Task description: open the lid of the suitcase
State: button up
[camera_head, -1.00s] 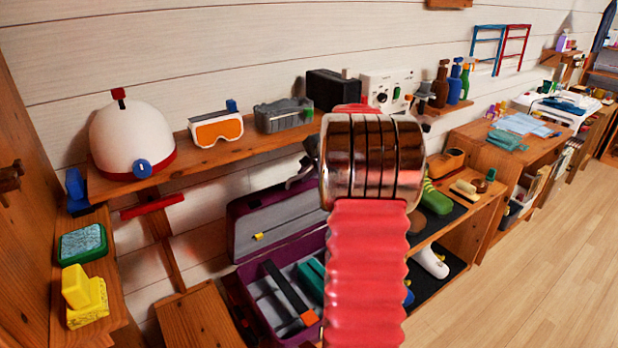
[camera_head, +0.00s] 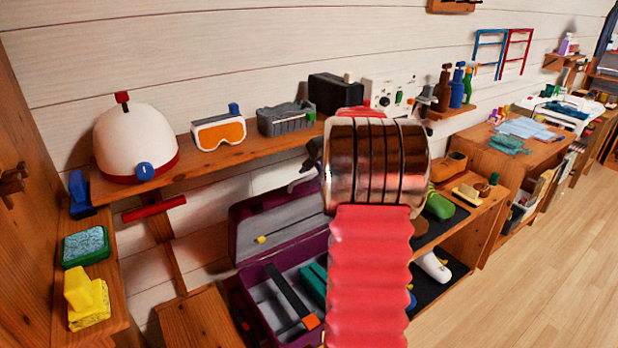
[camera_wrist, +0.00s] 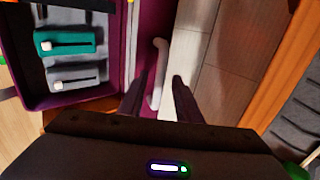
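The purple suitcase (camera_head: 262,284) stands open below the wall shelf, its lid (camera_head: 272,222) raised and tilted back toward the wall. The base holds a dark bar with an orange end and a teal item. In the wrist view the open base (camera_wrist: 75,104) is at left and the purple lid edge (camera_wrist: 148,30) runs up the middle. A pale curved handle (camera_wrist: 157,72) lies between the fingers of my gripper (camera_wrist: 159,82), which are apart and not visibly closed on it. In the head view my arm hides most of my gripper and the suitcase's right side.
A wall shelf (camera_head: 225,158) with a helmet (camera_head: 135,140), goggles (camera_head: 218,132) and a grey basket (camera_head: 286,116) is above the lid. A wooden rack with shoes (camera_head: 455,225) stands at right. The wooden floor (camera_head: 545,270) at right is clear.

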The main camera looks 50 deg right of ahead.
jog(key=v, duration=1.3)
jog(key=shift+c, duration=0.3)
jog(key=shift+c, duration=0.8)
jog(key=a+n, duration=0.1)
jog(key=a, duration=0.3)
jog(key=w+a+r+n, duration=0.1)
jog(key=a, duration=0.4)
jog(key=a+n+y, duration=0.1)
jog(key=a+n, duration=0.1)
jog(key=a, duration=0.2)
jog(key=shift+w+a+r+g, duration=0.2)
jog(key=shift+a+r+g, duration=0.05)
jog(key=shift+a+g, duration=0.1)
grip_shut()
jog(key=s+a+f+n+g+y, duration=0.1)
jog(key=s+a+n, duration=0.4)
jog(key=a, duration=0.7)
jog(key=s+a+f+n+g, duration=0.1)
jog(key=s+a+n, duration=0.35)
jog(key=a, duration=0.85)
jog(key=s+a+f+n, duration=0.4)
jog(key=s+a+n, duration=0.3)
jog(key=s, duration=0.2)
jog(key=shift+a+f, duration=0.15)
jog(key=shift+f, duration=0.1)
